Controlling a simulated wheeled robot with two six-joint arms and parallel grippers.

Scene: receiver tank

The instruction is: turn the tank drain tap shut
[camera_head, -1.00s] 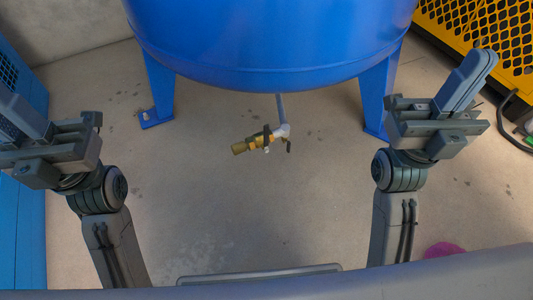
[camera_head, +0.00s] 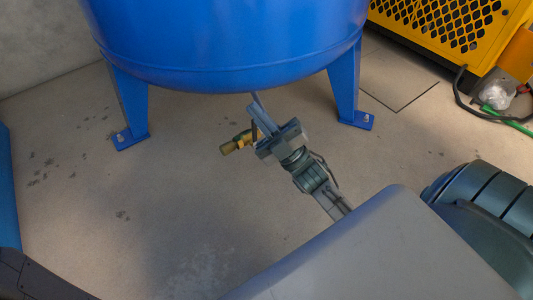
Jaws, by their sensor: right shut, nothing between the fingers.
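The blue tank (camera_head: 230,45) stands on blue legs at the top middle. Its brass drain tap (camera_head: 232,146) hangs below on a thin pipe, with the brass outlet pointing left. My right gripper (camera_head: 258,112) is at the tap, its shut fingers pointing up and left in front of the pipe. The gripper covers the right part of the tap. Whether the fingers touch the tap or its handle cannot be told. The handle itself is mostly hidden. My left gripper is not in view; only a dark part of my own body shows at the lower left.
A yellow machine with a black mesh (camera_head: 440,25) stands at the upper right, with a black cable and a green hose (camera_head: 508,122) by it. Tank legs (camera_head: 345,90) flank the tap. A blue cabinet edge (camera_head: 8,190) is at the left. The floor below the tank is clear.

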